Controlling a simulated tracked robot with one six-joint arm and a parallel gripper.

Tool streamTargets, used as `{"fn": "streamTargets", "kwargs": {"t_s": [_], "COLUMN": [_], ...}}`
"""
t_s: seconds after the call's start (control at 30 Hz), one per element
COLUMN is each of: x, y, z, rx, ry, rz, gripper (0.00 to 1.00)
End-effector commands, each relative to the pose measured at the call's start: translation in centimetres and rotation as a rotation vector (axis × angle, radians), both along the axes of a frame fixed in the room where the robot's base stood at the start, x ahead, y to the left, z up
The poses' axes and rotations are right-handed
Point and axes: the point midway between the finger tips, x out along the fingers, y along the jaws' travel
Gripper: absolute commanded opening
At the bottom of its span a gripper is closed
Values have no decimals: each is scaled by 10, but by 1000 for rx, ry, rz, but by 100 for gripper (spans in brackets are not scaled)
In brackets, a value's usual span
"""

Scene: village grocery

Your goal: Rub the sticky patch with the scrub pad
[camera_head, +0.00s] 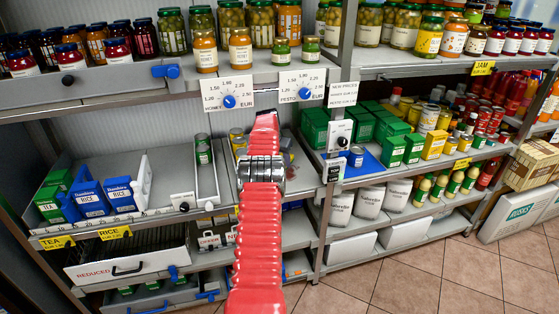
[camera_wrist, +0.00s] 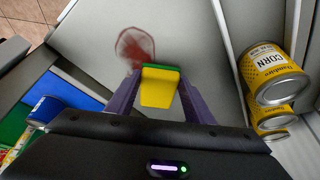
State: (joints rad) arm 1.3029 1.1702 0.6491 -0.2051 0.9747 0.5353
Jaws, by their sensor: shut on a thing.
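The sticky patch (camera_wrist: 135,45) is a reddish-brown oval stain on the pale grey shelf surface in the wrist view. My gripper (camera_wrist: 160,82), with purple fingers, is shut on the scrub pad (camera_wrist: 158,92), which is yellow with a green layer. The pad is beside the patch, just below and to its right in the picture. The patch's lower edge comes close to the pad; I cannot tell whether the pad touches the shelf. In the head view my red arm reaches into the middle shelf and hides the gripper, pad and patch.
A blue-sided can (camera_wrist: 46,110) is at the left. In the head view, price dials (camera_head: 228,101) hang above the bay, and rice boxes (camera_head: 122,193) stand to the left.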

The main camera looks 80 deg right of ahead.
Motion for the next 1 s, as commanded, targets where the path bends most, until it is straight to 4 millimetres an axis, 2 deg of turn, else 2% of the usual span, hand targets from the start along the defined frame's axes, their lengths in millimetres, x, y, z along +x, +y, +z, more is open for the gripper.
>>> {"fn": "streamTargets", "kwargs": {"t_s": [1.0], "x": [-2], "y": [-1], "z": [-8], "rx": [0], "ry": [0], "rz": [-2], "gripper": [23]}}
